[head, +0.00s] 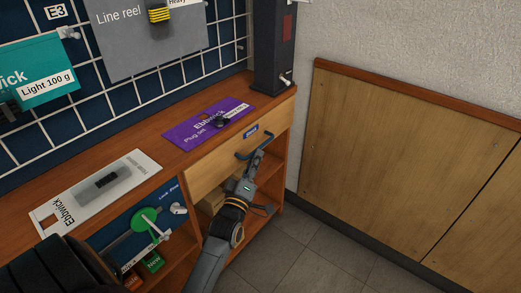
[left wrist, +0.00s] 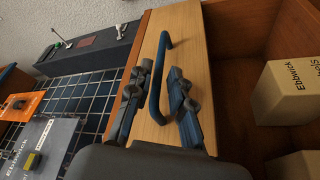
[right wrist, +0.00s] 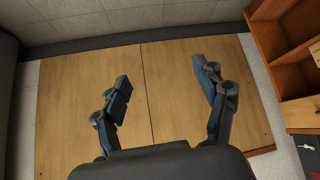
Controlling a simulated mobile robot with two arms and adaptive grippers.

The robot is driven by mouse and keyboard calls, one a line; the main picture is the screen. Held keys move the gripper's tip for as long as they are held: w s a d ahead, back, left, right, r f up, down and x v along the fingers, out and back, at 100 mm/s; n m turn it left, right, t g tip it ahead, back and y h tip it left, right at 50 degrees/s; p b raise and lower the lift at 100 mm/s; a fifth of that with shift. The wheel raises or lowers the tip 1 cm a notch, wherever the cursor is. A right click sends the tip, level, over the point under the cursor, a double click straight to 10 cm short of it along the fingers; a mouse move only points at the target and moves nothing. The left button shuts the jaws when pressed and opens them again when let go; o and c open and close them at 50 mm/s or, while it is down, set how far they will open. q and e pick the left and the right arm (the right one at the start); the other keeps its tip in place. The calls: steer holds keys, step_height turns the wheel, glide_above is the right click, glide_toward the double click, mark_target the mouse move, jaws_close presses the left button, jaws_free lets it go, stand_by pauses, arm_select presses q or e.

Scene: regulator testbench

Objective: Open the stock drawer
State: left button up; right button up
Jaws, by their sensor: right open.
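The stock drawer (head: 212,174) has a pale wooden front under the bench top, and it looks flush with the bench. My left gripper (head: 258,157) is at the handle. In the left wrist view the handle (left wrist: 162,62) passes between the two open fingers of my left gripper (left wrist: 158,85), with gaps showing on both sides. My right gripper (right wrist: 161,82) is open and empty, with a wooden panel beyond it.
A purple card (head: 190,130) and a white card (head: 75,198) lie on the bench top (head: 150,160). A dark post (head: 273,60) stands at its right end. Open shelves below the drawer hold boxes (left wrist: 290,88). Wooden wall panels (head: 400,150) stand at right, beyond clear floor.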

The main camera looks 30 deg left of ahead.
mark_target(260, 147)
arm_select(q)
steer(key=x, duration=0.4)
steer(key=shift+w+b, duration=0.15)
steer(key=shift+b, duration=0.2)
steer(key=shift+w+a+r, duration=0.1)
steer(key=shift+w+a, duration=0.05)
steer(key=shift+w, duration=0.3)
arm_select(e)
steer(key=shift+w+a+r+t+y, duration=0.15)
steer(key=shift+w+a+r+t, duration=0.1)
steer(key=shift+w+r+t, duration=0.35)
steer(key=shift+w+a+r+t+y, duration=0.1)
steer(key=shift+w+a+r+t, duration=0.2)
steer(key=shift+w, duration=0.45)
steer(key=shift+w+a+r+t+y, duration=0.2)
steer(key=shift+w+r+t, duration=0.2)
steer(key=shift+w+r, duration=0.2)
arm_select(q)
jaws_close()
